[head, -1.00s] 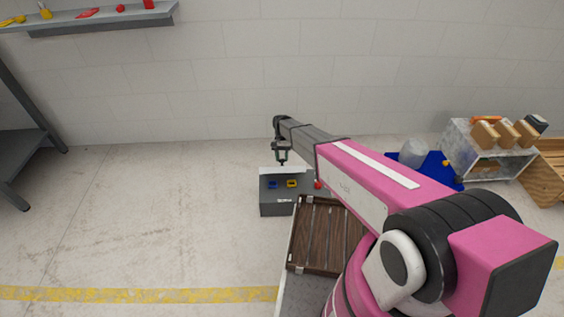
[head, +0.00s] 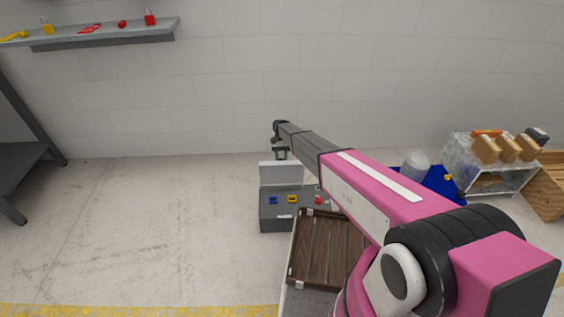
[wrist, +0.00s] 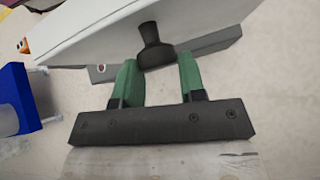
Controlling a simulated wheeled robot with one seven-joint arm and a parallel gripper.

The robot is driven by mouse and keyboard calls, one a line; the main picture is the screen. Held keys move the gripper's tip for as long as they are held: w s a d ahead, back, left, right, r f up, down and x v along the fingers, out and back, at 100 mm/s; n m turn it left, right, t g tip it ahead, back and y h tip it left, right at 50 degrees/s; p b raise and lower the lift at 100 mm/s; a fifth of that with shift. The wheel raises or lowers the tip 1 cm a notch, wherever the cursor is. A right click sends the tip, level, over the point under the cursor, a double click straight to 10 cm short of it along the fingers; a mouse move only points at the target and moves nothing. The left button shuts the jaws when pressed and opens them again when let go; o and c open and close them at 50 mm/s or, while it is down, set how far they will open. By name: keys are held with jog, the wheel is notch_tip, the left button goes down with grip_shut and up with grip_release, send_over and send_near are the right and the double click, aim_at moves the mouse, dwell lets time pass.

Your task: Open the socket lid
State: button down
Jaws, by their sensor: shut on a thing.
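My gripper (head: 280,152) is at the lid's upper edge, partly hidden by my arm. In the wrist view the green fingers of my gripper (wrist: 158,75) are shut on the black knob (wrist: 152,47) that sticks out of the lid (wrist: 100,38). The exact finger contact is hard to see.
A slatted brown wooden pallet or crate (head: 325,251) is in front of the box. A blue object (head: 440,183), a grey-white cabinet (head: 485,155) with cardboard boxes on top and a wooden crate (head: 545,190) are at the right. Floor to the left of the box is clear.

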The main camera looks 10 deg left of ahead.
jog(key=shift+w+a+f+g, duration=0.4)
jog(key=shift+a+f, duration=0.05)
jog(key=shift+f, duration=0.1)
jog(key=shift+s, duration=0.1)
jog(key=c, duration=0.7)
grip_release()
jog(key=shift+c, duration=0.2)
